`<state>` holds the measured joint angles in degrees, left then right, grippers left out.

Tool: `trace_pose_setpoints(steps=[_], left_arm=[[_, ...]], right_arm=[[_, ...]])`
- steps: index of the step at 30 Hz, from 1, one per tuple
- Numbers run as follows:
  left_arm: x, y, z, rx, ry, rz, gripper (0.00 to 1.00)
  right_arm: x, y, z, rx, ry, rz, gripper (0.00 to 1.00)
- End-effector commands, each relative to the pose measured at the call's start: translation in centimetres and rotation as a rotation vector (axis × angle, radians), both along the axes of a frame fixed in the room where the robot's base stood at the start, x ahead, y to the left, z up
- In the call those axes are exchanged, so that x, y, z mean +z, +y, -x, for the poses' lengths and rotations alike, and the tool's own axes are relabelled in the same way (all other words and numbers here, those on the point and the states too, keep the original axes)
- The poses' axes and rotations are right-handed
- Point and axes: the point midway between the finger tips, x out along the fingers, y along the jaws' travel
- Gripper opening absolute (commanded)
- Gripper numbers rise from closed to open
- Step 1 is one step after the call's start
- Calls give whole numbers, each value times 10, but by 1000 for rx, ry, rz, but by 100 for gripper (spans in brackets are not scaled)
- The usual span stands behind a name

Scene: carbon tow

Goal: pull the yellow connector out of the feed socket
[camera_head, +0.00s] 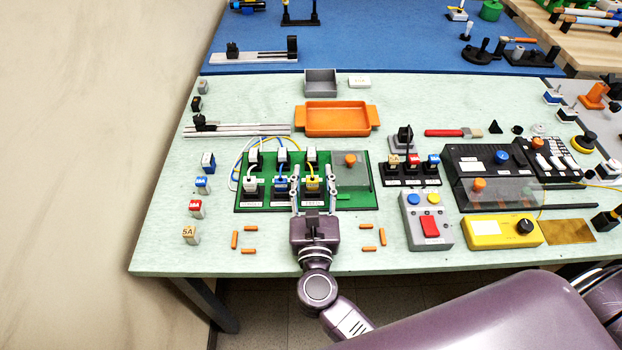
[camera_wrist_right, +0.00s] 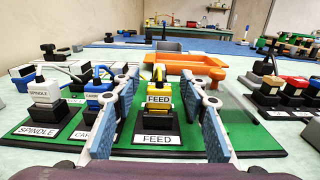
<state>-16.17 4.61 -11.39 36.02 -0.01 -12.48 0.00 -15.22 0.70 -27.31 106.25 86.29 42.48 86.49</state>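The yellow connector (camera_head: 313,184) sits upright in the black feed socket (camera_wrist_right: 157,121) on the green board (camera_head: 353,202). In the right wrist view, the yellow connector (camera_wrist_right: 158,97) has a FEED label, and a second FEED label is on the board in front of it. A yellow cable rises behind it. My right gripper (camera_head: 314,190) is open, its two fingers on either side of the connector. In the right wrist view, green board shows between each finger and the connector, so they look apart. My left gripper is not in view.
White SPINDLE (camera_wrist_right: 43,92) and blue (camera_wrist_right: 99,88) connectors stand in sockets left of the feed socket, the blue one close to my left-hand finger. An orange tray (camera_head: 336,130) lies behind the board.

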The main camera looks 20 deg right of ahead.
Motion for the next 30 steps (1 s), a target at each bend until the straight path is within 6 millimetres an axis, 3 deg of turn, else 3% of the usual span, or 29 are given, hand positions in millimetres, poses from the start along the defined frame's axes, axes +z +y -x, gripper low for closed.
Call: trace_pose_setpoints(steps=[9, 23, 30], left_arm=[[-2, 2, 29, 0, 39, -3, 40], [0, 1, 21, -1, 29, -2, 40], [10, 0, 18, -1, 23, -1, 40]], right_arm=[[0, 0, 0, 0, -1, 0, 6], [7, 0, 0, -1, -1, -1, 6], [42, 0, 0, -2, -5, -6, 6]])
